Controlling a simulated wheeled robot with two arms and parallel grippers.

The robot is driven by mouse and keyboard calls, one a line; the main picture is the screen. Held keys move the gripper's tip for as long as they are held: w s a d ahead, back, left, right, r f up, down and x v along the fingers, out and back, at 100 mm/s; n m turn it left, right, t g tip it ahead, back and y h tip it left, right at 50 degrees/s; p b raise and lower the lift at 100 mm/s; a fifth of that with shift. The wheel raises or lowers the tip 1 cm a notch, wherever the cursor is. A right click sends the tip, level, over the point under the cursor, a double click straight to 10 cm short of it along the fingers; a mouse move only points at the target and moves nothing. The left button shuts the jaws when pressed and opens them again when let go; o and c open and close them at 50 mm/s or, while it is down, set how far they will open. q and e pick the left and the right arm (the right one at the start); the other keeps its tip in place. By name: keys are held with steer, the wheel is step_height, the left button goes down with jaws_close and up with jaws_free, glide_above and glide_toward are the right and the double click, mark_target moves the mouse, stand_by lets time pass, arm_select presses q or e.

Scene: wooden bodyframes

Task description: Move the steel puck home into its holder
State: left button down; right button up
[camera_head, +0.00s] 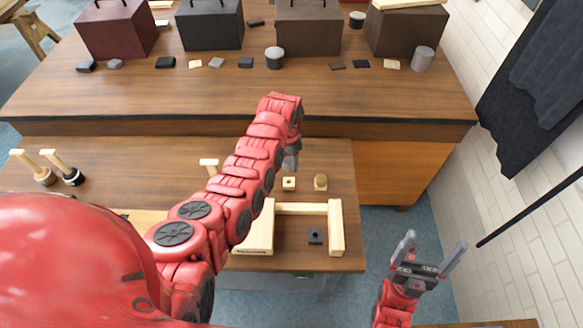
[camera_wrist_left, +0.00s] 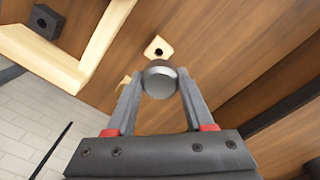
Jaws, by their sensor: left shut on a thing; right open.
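My left gripper (camera_head: 291,160) is shut on the steel puck (camera_wrist_left: 160,80), a grey rounded piece gripped between both fingertips in the left wrist view. In the head view my left arm and gripper hide the puck. A small pale wooden block with a dark hole (camera_head: 289,184) lies just below the gripper in the head view; it also shows just beyond the puck in the left wrist view (camera_wrist_left: 158,47). A dark block with a hole (camera_head: 315,236) sits inside a pale wooden frame (camera_head: 336,228). I cannot tell which is the holder. My right gripper (camera_head: 430,255) is open and empty, off the table's right edge.
A brown rounded piece (camera_head: 320,182) stands right of the pale block. Wooden-handled tools (camera_head: 46,170) stand at the left. The floor right of the front table is clear.

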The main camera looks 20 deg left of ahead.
stand_by(0.4)
arm_select(q)
steer(key=shift+f+b, duration=2.25)
steer(key=shift+f, duration=0.65)
steer(key=shift+s+f+b, duration=0.1)
steer(key=shift+f+b, duration=1.25)
steer(key=shift+f, duration=0.15)
steer(key=shift+c, duration=1)
jaws_free()
